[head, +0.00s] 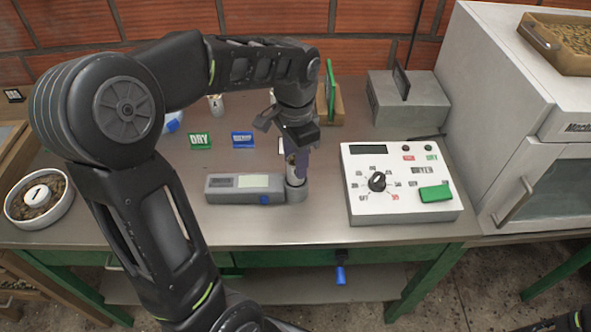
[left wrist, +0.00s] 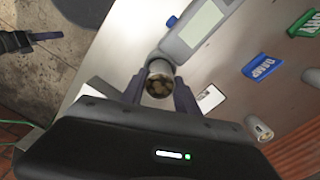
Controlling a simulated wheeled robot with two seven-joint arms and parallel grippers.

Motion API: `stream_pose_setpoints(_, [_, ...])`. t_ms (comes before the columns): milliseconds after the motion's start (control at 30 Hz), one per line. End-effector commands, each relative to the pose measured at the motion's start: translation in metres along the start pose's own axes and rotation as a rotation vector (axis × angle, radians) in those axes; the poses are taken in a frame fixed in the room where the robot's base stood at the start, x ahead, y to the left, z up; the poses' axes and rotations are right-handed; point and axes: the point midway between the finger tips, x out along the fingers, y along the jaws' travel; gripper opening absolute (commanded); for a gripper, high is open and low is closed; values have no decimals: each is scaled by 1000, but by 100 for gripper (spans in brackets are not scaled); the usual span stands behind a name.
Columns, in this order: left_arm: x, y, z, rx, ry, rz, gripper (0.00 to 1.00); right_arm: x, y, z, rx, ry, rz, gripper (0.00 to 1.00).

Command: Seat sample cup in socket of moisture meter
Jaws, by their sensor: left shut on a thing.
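The moisture meter (head: 232,184) is a long grey unit with a pale display, lying on the steel table. Its round socket (head: 297,195) is at its right end. My left gripper (head: 294,160) is shut on the sample cup (head: 293,174), which stands roughly upright over the socket. In the left wrist view, the cup (left wrist: 160,82) shows brown beans inside, between the two fingers, beside the end of the meter (left wrist: 200,25). I cannot tell whether its base is inside the socket or just above it. A black gripper, apparently my right one (left wrist: 22,41), shows at the left wrist view's upper left.
A white panel with a dial (head: 400,205) stands right of the socket. Green DRY (head: 200,142) and blue (head: 242,140) signs stand behind the meter. Another small cup (head: 216,104) is farther back. A bowl of beans (head: 40,225) is at the left.

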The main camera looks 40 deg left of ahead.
Motion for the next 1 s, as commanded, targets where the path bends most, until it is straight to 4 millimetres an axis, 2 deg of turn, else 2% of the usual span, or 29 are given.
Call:
stream_pose_setpoints(167, [2, 0, 0, 0, -1, 0, 0, 0, 0, 0, 0, 0, 0, 36])
stream_pose_setpoints(467, [36, 0, 0, 0, 0, 0, 0, -2, -1, 0, 0, 0, 0, 36])
stream_pose_setpoints(733, [37, 0, 0, 0, 1, -1, 0, -2, 0, 0, 0, -1, 0, 36])
stream_pose_setpoints(1000, [47, 0, 0, 0, 0, 0, 0, 4, 2, 0, 0, 0, 0, 36])
